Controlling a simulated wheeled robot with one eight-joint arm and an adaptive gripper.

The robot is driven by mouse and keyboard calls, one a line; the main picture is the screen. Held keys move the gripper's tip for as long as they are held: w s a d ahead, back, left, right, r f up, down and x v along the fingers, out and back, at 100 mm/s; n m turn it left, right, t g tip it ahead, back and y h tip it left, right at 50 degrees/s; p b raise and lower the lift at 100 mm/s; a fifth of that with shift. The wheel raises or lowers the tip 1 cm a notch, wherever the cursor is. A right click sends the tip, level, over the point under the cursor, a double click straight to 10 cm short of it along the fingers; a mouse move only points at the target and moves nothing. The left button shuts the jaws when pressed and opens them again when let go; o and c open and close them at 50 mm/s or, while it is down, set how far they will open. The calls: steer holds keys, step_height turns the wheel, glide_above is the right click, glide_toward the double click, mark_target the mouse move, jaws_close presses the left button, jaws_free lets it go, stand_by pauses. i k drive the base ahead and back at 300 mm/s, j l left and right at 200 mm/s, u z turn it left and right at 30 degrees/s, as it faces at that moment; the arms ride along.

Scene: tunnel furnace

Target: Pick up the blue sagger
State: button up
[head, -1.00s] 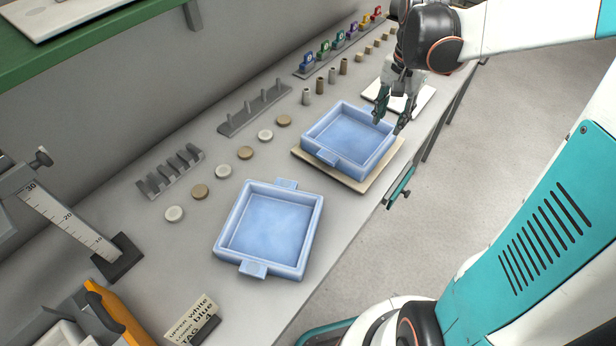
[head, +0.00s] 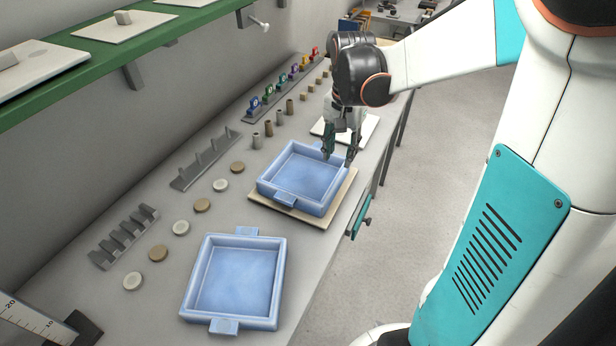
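Two light-blue square saggers with side tabs are in the head view. One blue sagger (head: 303,207) sits on a pale board further back. The other blue sagger (head: 232,322) rests directly on the bench, nearer to me. My gripper (head: 340,158) points down at the far right corner of the back sagger. Its two fingers are apart, with nothing visible between them. The fingertips overlap the sagger's far rim in the picture; I cannot tell whether they touch it.
A pale board (head: 340,205) lies under the back sagger, and another white board (head: 370,128) lies behind it. Round discs (head: 181,228), grey racks (head: 125,237), small cylinders and coloured pieces line the wall side. A green shelf (head: 110,60) overhangs at upper left.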

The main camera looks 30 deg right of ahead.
mark_target(236, 282)
steer(key=k+l+u, duration=0.1)
steer(key=u, duration=0.3)
steer(key=k+u, duration=0.25)
steer(key=u, duration=0.15)
steer(key=k+u, duration=0.2)
steer(key=u, duration=0.2)
